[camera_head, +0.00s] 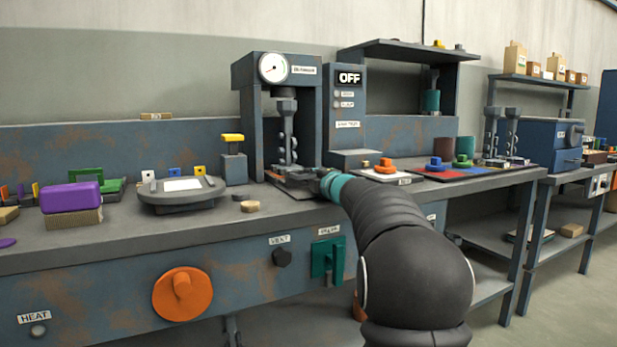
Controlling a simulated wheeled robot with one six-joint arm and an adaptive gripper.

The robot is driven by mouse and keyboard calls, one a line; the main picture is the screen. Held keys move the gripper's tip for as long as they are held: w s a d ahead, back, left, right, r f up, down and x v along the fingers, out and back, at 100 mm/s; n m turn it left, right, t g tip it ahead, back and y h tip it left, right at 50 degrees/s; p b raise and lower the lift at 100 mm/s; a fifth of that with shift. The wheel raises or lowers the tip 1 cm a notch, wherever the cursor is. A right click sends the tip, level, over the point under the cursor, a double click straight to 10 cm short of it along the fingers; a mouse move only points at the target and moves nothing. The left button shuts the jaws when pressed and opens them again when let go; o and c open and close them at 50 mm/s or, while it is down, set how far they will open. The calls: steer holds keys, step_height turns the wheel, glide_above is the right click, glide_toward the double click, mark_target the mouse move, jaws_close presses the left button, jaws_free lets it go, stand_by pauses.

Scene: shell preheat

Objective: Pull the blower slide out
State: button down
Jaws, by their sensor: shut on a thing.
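The blower slide (282,174) appears to be the low dark piece at the foot of the grey press frame, partly hidden by my gripper and arm. My gripper (303,178) reaches in from the right at bench height, beyond my wrist's teal ring. It is shut on the near part of the slide; the fingertips are small and dark here, so the exact grip is hard to make out. The press frame (249,105) carries a round dial (273,67), and a vertical shaft (286,120) hangs above the slide.
A control column (343,105) reading OFF stands right of the press. A yellow-topped post (233,147) and a grey round device (181,192) stand left. Orange knob (182,294) and green lever (327,260) are on the bench front. Bare bench top (120,238) lies in front.

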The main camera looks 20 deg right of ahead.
steer(key=s+b, duration=0.1)
steer(key=s, duration=1.3)
steer(key=shift+s+d, duration=0.25)
steer(key=c, duration=1.4)
jaws_free()
steer(key=shift+c, duration=0.2)
steer(key=s, duration=1.2)
steer(key=shift+d, duration=0.2)
